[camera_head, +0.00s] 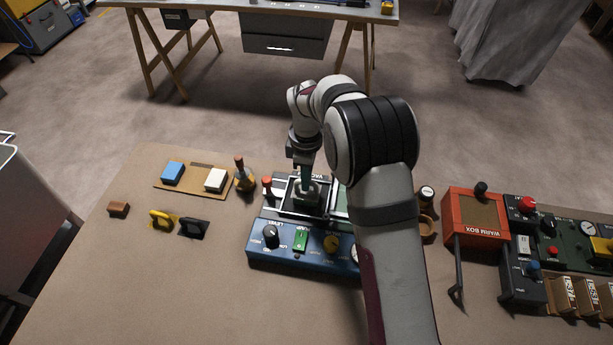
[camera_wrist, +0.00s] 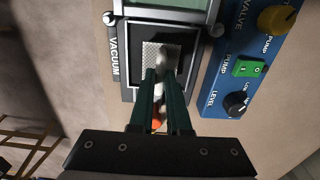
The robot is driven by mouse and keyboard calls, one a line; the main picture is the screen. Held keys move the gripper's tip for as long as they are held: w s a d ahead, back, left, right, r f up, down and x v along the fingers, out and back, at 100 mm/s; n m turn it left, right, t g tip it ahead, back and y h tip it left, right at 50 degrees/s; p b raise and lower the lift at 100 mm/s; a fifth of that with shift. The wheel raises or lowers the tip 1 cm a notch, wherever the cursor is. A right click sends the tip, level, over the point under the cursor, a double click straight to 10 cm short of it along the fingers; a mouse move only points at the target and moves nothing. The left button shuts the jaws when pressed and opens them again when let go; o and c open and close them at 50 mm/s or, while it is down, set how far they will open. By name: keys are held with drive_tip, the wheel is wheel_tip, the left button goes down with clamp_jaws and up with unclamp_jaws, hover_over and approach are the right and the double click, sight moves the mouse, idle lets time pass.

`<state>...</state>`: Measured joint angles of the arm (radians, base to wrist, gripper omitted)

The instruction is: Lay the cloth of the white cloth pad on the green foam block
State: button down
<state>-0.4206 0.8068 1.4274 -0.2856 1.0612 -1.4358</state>
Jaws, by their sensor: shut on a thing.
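My gripper (camera_head: 305,184) points down over the vacuum station's open chamber (camera_head: 290,208). Its dark green fingers are shut on a small pale thing, seemingly the white cloth pad (camera_wrist: 168,63); the fingers hide much of it. A grey checkered square (camera_wrist: 150,50) lies just beyond the fingertips in the wrist view. I cannot tell whether the held pad touches it. I cannot make out a green foam block; my arm and fingers cover part of the station. A white block (camera_head: 215,180) and a blue block (camera_head: 172,173) sit on a brown mat (camera_head: 190,188) at left.
The blue station front (camera_head: 290,258) carries knobs and a green switch (camera_head: 300,240). A yellow pad (camera_head: 161,219), a black pad (camera_head: 194,228) and a brown block (camera_head: 118,209) lie left. An orange-handled tool (camera_head: 241,172) stands close by. The red warm box (camera_head: 476,214) is right. The front-left table is clear.

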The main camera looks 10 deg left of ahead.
drive_tip(key=shift+f, duration=0.65)
idle(1.2)
drive_tip(key=shift+r, duration=3.55)
